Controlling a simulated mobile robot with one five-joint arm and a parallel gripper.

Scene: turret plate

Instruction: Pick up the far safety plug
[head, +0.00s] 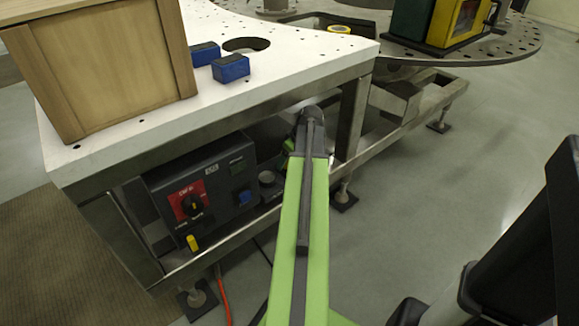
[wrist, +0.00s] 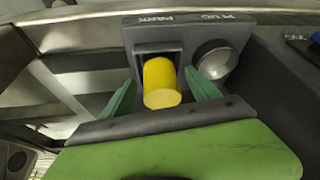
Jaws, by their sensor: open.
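In the wrist view, a yellow cylindrical plug (wrist: 161,84) sits in a square, dark holder (wrist: 150,50) on a grey panel with white lettering that includes "PARK". My gripper (wrist: 160,92) is open, with one green finger on each side of the plug. I cannot tell whether either finger touches it. In the head view my arm hides this plug and most of the gripper. Another yellow plug (head: 192,243) shows there, low on the front of the dark control box (head: 205,185), below a red switch plate (head: 190,202).
An empty-looking round socket (wrist: 216,60) is right of the holder. The white table top (head: 290,65) overhangs the box, with a metal leg (head: 352,118) right of my arm. A wooden crate (head: 105,70) and blue blocks (head: 230,67) stand on top. Open floor (head: 460,180) lies right.

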